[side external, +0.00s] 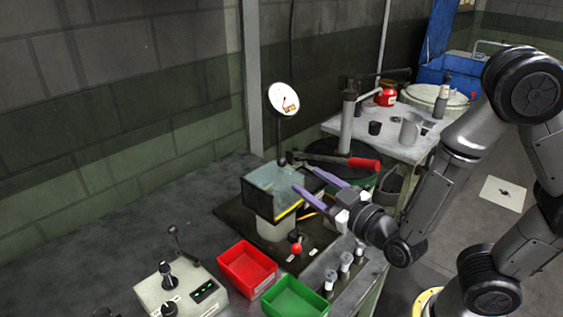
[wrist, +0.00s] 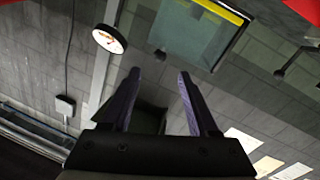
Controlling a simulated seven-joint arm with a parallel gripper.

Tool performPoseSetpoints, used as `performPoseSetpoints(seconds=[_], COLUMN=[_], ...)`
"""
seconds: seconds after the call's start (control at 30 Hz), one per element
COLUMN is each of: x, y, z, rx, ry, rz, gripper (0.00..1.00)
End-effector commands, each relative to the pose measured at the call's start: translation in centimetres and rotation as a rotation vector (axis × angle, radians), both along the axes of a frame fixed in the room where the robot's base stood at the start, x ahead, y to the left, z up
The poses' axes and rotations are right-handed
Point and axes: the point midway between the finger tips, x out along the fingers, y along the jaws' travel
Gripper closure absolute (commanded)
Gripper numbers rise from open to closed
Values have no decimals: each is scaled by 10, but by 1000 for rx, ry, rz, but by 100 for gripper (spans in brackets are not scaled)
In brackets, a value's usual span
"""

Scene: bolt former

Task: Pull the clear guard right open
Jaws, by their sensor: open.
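The clear guard (side external: 272,187) is a see-through box-like cover with a yellow-and-black striped lower edge, standing over the machine on a dark base plate. It also shows in the wrist view (wrist: 190,32), at the top, with a yellow strip along its edge. My gripper (side external: 306,181) is open, its two purple fingers pointing at the guard's right side. In the wrist view my gripper (wrist: 159,73) has nothing between its fingers. The fingertips overlap the guard's right edge in the side view; I cannot tell whether they touch it.
A red-handled lever (side external: 350,162) lies just behind my fingers. A red tray (side external: 247,268) and a green tray (side external: 294,299) stand in front. A control box (side external: 180,291) is at the front left. A round dial (side external: 283,99) stands behind the guard. The bench left of it is clear.

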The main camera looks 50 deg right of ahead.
Motion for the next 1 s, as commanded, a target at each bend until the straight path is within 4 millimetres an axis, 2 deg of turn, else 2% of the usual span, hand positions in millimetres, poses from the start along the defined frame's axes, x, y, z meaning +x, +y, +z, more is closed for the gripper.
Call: performPoseSetpoints(seconds=[0.3, 0.5, 0.7, 1.0], x=[62, 91, 105, 106], y=[-11, -15, -17, -17], z=[0, 0, 0, 1], rx=[1, 1, 1, 1], ry=[-1, 0, -1, -1], rz=[-4, -1, 0, 0], gripper=[40, 40, 40, 40])
